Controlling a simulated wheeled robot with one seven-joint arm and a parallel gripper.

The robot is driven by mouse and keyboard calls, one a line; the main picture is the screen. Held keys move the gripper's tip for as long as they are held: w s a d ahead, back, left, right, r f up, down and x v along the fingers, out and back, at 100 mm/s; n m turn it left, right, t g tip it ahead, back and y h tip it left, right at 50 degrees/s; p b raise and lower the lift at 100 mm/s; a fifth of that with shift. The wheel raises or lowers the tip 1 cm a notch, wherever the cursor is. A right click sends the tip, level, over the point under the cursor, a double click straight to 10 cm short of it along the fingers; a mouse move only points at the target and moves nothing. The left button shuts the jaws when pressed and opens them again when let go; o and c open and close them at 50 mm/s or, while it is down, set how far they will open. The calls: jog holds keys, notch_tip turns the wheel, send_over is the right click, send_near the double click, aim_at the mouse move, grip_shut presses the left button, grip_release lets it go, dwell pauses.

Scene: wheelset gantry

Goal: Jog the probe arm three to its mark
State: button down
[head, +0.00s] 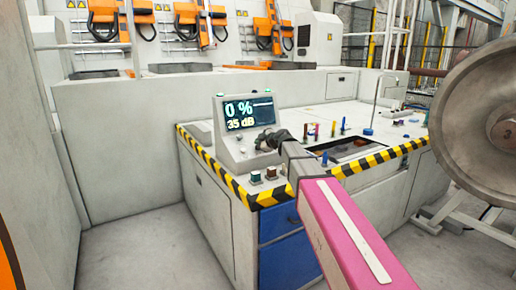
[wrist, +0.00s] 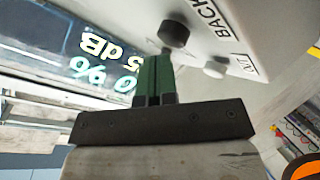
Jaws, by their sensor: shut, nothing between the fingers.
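A grey control console (head: 247,128) stands on the bench corner, its screen (head: 249,112) reading "0 %" and "35 dB". The screen also shows upside down in the wrist view (wrist: 100,62). My gripper (head: 270,138) is at the right side of the console front. In the wrist view its green fingers (wrist: 155,72) are together and empty, tips close to a dark round knob (wrist: 174,34) by the word "BACK". I cannot tell if they touch. A smaller knob (wrist: 216,67) sits beside it. Several orange units (head: 189,22) hang at the back wall; none shows a readable number.
A large steel wheel (head: 480,125) stands at the right. The bench edge has yellow-black striping (head: 235,188). Two small buttons (head: 262,176) sit at its front corner, and small coloured tools (head: 330,130) stand behind. Grey floor (head: 140,245) is clear at the left.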

jog(key=shift+w+a+f, duration=0.1)
jog(key=shift+w+f, duration=0.1)
jog(key=shift+f, duration=0.25)
dwell(4.4)
jog(key=shift+r, duration=0.1)
jog(key=shift+s+d+r, duration=0.1)
jog(key=shift+s+r, duration=0.1)
jog(key=shift+r, duration=0.2)
jog(key=shift+s+d+r, duration=0.1)
jog(key=shift+s+r, duration=0.05)
jog(key=shift+r, duration=0.25)
jog(key=shift+s+d+r, duration=0.2)
jog(key=shift+s+r, duration=0.1)
jog(key=shift+r, duration=0.45)
jog(key=shift+s+d+r, duration=0.2)
jog(key=shift+s+r, duration=0.05)
jog(key=shift+r, duration=0.5)
jog(key=shift+s+d+r, duration=0.2)
jog(key=shift+s+r, duration=0.1)
jog(key=shift+r, duration=0.45)
